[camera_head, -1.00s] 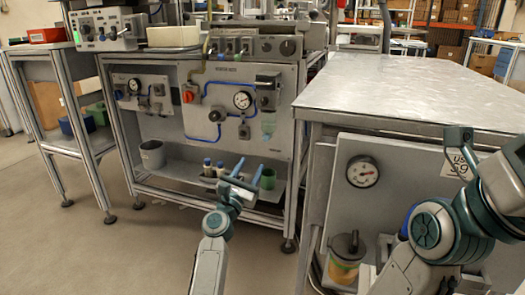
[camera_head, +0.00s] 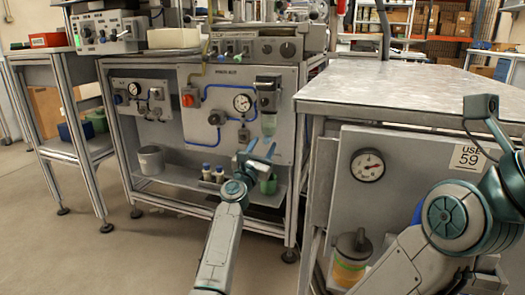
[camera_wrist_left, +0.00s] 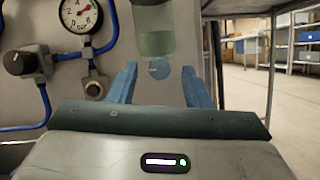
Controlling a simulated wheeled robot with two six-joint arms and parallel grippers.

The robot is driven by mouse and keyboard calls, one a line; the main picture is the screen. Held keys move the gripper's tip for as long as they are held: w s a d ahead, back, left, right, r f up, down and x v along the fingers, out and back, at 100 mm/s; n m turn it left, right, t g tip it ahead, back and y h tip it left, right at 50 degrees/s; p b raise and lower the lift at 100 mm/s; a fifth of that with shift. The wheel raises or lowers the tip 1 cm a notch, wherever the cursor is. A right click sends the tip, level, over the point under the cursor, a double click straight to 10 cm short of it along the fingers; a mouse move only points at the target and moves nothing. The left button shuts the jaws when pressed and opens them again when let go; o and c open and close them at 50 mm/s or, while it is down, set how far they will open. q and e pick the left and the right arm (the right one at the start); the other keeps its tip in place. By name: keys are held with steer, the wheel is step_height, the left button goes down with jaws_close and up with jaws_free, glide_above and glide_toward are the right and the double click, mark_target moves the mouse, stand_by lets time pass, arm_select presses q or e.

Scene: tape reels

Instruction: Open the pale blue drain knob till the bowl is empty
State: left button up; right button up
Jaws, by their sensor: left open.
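The clear bowl (camera_head: 269,124) hangs under a grey filter head on the panel and holds pale green liquid. It also shows in the left wrist view (camera_wrist_left: 155,42). The round pale blue drain knob (camera_wrist_left: 159,68) sits at the bowl's bottom. My left gripper (camera_head: 261,149) is open, its two blue fingers pointing up toward the bowl from below. In the left wrist view its fingers (camera_wrist_left: 160,85) stand to either side of the knob, with gaps on both sides; I see no contact. My right arm shows at the right, but I make out no fingers.
A green cup (camera_head: 268,184) stands on the shelf below the bowl, partly behind my left gripper. Small capped bottles (camera_head: 212,173) and a grey bucket (camera_head: 150,160) share that shelf. A gauge (camera_head: 242,102) and blue tubing lie left of the bowl. A metal-topped bench (camera_head: 400,85) stands right.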

arm_select(q)
jaws_close()
steer(key=shift+a+r+m+h, duration=0.15)
steer(key=shift+m+h, duration=0.15)
steer(key=shift+m, duration=0.7)
steer(key=m+g+h, duration=0.1)
steer(key=m, duration=0.1)
steer(key=m+g, duration=0.1)
steer(key=m, duration=0.1)
steer(key=shift+h, duration=0.4)
jaws_free()
steer(key=shift+a+p, duration=0.1)
steer(key=shift+p, duration=0.2)
